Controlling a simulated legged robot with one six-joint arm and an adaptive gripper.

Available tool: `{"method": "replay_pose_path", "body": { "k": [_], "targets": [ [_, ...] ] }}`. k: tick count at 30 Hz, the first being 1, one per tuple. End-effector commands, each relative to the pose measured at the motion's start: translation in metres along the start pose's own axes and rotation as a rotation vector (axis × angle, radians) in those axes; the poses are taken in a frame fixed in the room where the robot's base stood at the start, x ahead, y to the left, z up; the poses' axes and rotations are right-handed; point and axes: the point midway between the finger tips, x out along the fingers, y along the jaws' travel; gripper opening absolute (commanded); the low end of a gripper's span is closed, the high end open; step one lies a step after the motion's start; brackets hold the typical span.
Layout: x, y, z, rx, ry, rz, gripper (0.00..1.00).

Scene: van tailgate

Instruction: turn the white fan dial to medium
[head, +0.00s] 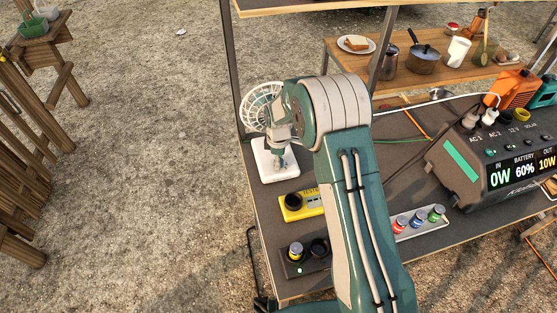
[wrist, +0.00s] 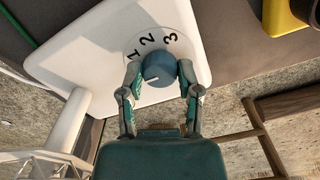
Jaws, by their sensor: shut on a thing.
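The white fan shows in the head view with a round wire cage (head: 262,105) and a white base (head: 264,170). In the wrist view the base (wrist: 85,62) carries a round blue dial knob (wrist: 158,66) beside the numerals 1, 2 and 3. A short white mark on the knob lies on its lower-left part, off the numerals. My gripper (wrist: 160,84) has one finger on each side of the knob and is shut on it. In the head view my gripper (head: 279,156) is over the base, and my arm hides part of the fan.
A yellow box (head: 300,207) and a dark box with knobs (head: 308,262) stand in front of the fan on the grey surface. A power station (head: 468,165) is at the right. A wooden table (head: 345,53) with dishes is behind.

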Motion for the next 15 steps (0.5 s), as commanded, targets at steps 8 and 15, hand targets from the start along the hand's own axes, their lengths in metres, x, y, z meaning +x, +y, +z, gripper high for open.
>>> {"method": "replay_pose_path", "body": {
  "k": [8,15],
  "targets": [
    [0.0016,0.0007,-0.0005,0.060,0.001,0.003,0.00],
    [0.0019,0.0006,-0.0006,0.221,0.002,0.003,0.00]
  ]
}}
